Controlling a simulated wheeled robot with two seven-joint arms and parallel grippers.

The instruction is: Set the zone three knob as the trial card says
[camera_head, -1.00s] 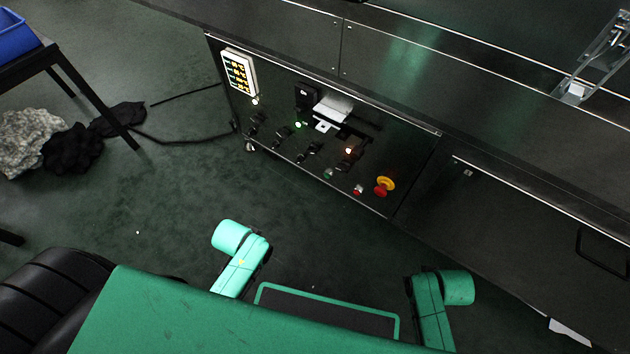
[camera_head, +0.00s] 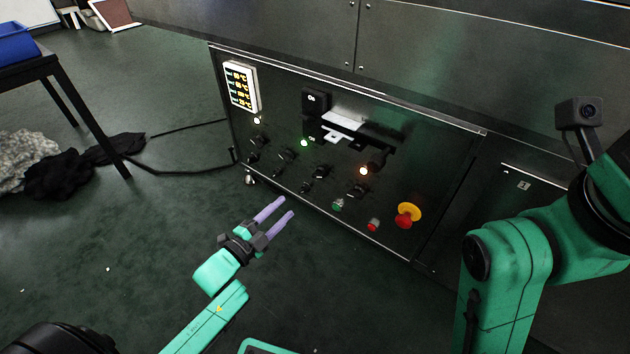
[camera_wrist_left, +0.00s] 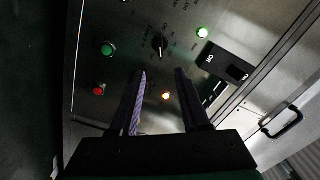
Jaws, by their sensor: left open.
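The control panel (camera_head: 440,150) has a row of several black knobs, including one (camera_head: 320,172) right of centre-left and one (camera_head: 360,190) further right. Their zone labels are too small to read, so I cannot tell which is zone three. White cards (camera_head: 343,121) sit in the middle of the panel, their writing unreadable. My left gripper (camera_head: 286,207) is open and empty, in front of and apart from the panel, below the knobs. In the left wrist view, its fingers (camera_wrist_left: 161,73) point at the panel, with a black knob (camera_wrist_left: 159,43) beyond them. My right gripper is out of view.
A lit display (camera_head: 241,86) is at the panel's upper left. Green (camera_head: 305,142) and orange (camera_head: 363,171) lamps glow. A yellow-and-red stop button (camera_head: 408,215) is at lower right. A table with a blue bin (camera_head: 18,42) stands left. Floor before the panel is clear.

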